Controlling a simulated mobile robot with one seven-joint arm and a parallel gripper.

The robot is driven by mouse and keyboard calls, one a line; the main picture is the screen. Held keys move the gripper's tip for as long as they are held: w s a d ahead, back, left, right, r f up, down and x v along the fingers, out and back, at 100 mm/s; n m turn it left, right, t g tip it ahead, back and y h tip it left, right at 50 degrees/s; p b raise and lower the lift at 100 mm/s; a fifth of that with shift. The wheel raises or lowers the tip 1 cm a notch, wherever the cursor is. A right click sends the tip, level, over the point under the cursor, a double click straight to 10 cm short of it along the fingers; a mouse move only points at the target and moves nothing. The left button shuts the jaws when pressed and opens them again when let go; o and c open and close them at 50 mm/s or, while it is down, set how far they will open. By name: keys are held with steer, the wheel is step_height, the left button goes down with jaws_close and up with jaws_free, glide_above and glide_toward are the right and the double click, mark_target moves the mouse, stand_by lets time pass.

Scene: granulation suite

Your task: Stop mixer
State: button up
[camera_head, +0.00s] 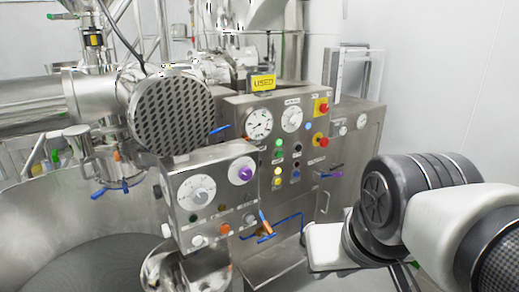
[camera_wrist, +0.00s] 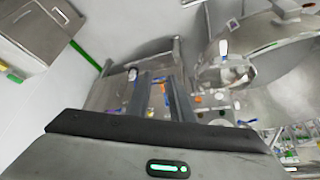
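The large steel mixer bowl (camera_head: 35,225) fills the lower left of the head view. Behind it a steel control cabinet (camera_head: 232,108) carries two round gauges, small coloured buttons and two red knobs on yellow plates, an upper one (camera_head: 321,107) and a lower one (camera_head: 320,140). A smaller box (camera_head: 215,165) in front has a white dial (camera_head: 197,191), a purple knob (camera_head: 241,171) and several buttons. In the wrist view my gripper (camera_wrist: 162,97) is open, its two dark fingers apart with nothing visible between them. The panel lies beyond the fingers.
Blue-handled valves (camera_head: 262,236) and pipes stick out below the boxes. A yellow "USED" sign (camera_head: 263,82) stands atop the cabinet. A plain wall (camera_head: 440,70) is at the right.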

jaws_close()
stand_by(1.4)
